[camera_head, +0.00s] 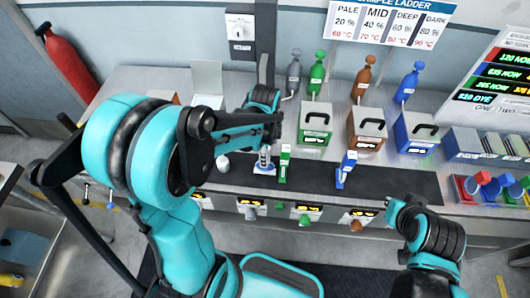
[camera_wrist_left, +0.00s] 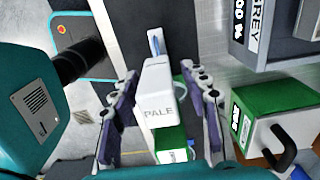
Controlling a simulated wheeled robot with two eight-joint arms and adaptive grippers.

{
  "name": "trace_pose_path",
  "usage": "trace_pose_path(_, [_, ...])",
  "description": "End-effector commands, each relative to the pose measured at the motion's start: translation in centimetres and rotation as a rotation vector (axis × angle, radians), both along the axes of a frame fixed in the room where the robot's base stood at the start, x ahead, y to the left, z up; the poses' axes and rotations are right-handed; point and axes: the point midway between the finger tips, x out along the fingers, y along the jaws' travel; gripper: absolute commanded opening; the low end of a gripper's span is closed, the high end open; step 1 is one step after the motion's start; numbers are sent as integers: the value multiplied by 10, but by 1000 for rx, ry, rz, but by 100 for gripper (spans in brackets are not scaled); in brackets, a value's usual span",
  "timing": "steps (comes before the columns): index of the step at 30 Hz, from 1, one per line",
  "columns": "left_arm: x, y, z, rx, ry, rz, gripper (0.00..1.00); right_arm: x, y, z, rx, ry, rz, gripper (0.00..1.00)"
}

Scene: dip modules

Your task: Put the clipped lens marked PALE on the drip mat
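A white clip piece marked PALE (camera_wrist_left: 160,108) stands between the two fingers of my left gripper (camera_wrist_left: 163,120) in the left wrist view. The fingers are spread, with a visible gap on both sides of it. In the head view my left gripper (camera_head: 270,128) is just above a pale upright piece with a blue foot (camera_head: 264,160), which appears to be the same piece. A dark strip (camera_head: 400,184) along the counter front appears to be the drip mat. My right gripper (camera_head: 398,212) is at the counter's front edge; its fingers are unclear.
A green upright piece (camera_head: 284,163) stands close right of the pale one, and a blue one (camera_head: 346,168) farther right. Green (camera_head: 314,128), brown (camera_head: 366,130) and blue (camera_head: 415,133) handled boxes stand behind. Bare mat lies between the green and blue pieces.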

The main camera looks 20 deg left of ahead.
Motion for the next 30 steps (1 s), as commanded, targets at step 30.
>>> trace_pose_path(30, [-2, 0, 124, 0, -7, 14, 46, 0, 0, 37, 0, 0, 0, 0])
